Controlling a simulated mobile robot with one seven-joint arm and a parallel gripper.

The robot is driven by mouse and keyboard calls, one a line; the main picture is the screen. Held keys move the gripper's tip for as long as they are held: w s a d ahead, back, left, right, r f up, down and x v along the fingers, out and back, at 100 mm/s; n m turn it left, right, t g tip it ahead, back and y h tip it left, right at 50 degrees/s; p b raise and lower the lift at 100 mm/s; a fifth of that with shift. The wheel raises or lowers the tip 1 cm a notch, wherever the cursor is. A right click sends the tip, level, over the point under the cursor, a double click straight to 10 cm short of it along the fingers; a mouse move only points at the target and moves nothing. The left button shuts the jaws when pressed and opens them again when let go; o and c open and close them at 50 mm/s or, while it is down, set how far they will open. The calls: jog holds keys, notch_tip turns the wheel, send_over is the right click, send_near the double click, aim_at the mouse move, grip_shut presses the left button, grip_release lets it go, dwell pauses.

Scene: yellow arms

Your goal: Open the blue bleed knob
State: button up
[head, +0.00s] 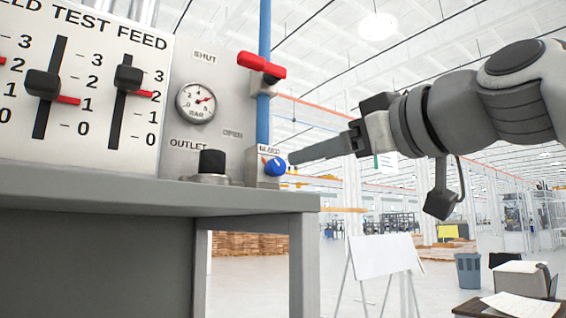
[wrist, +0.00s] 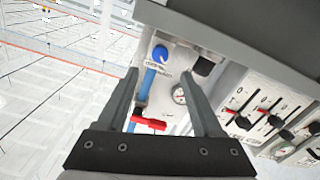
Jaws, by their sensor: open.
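The blue bleed knob (head: 275,167) sits low on the right end of the grey panel, below the blue pipe (head: 263,120). It has a light pointer mark. In the wrist view the knob (wrist: 160,53) appears beyond the fingertips, between their lines. My gripper (head: 292,158) reaches in from the right, its fingertips close to the right of the knob. Whether they touch it I cannot tell from the head view. In the wrist view my gripper (wrist: 160,85) has its two fingers spread wide, with nothing held between them.
A red lever valve (head: 262,66) sits above on the pipe. A gauge (head: 196,102), a black outlet knob (head: 212,162) and a slider board (head: 85,85) are to the left. The grey bench top (head: 150,186) lies below. The space right of the panel is open.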

aim_at(280, 166)
jog(key=p+x, duration=0.1)
jog(key=x, duration=0.7)
jog(key=shift+w+a, duration=0.2)
grip_shut()
